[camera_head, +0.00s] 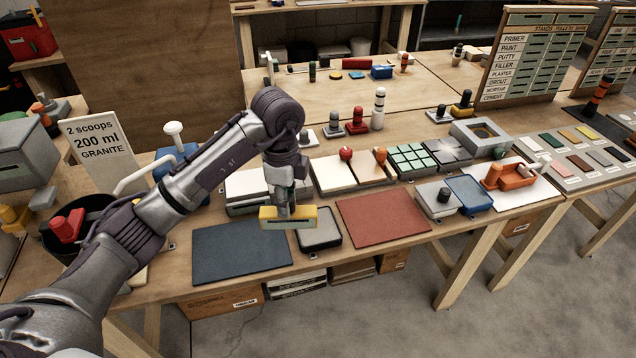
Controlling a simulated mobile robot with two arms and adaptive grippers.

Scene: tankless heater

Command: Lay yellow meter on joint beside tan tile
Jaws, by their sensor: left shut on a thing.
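My left gripper (287,208) is shut on the yellow meter (289,218), a yellow bar with a grey-green front face. It holds the meter over the bench, near the small grey-topped black tray (319,231) and between the dark mat and the red mat in the picture. I cannot tell how high above the bench it is. Pale cream panels (331,178) lie to the right behind the gripper, with a red knob and an orange-brown knob by them. I cannot tell which piece is the tan tile, and no joint is clear. My right gripper is not in view.
A dark blue-grey mat (240,253) and a red-brown mat (384,219) lie at the bench's front. A green tile grid (410,160), a blue tray (468,193) and an orange tool (508,177) stand at right. A sign (100,150) and black bucket (72,222) stand left.

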